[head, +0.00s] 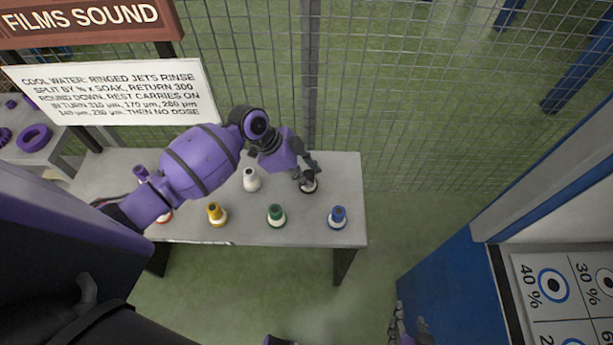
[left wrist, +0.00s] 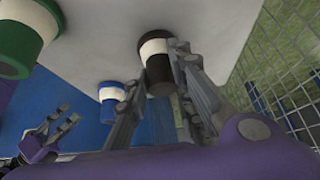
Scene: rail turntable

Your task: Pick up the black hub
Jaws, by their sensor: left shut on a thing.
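The black hub (head: 309,187) has a white band and is at the right back of the grey table (head: 345,170). My left gripper (head: 307,174) reaches over the table and is shut on this hub. In the left wrist view the black hub (left wrist: 158,72) is between the fingers of my left gripper (left wrist: 160,85). I cannot tell whether its base touches the table. My right gripper (head: 411,322) is low at the bottom edge, away from the table, with its fingers apart. It also shows in the left wrist view (left wrist: 62,128), open and empty.
White (head: 251,180), yellow (head: 216,215), green (head: 277,215) and blue (head: 338,217) hubs stand on the table. A red one (head: 165,216) is partly hidden by my left arm. A wire fence (head: 400,100) is behind. A blue cabinet (head: 440,290) with percentage labels is at right.

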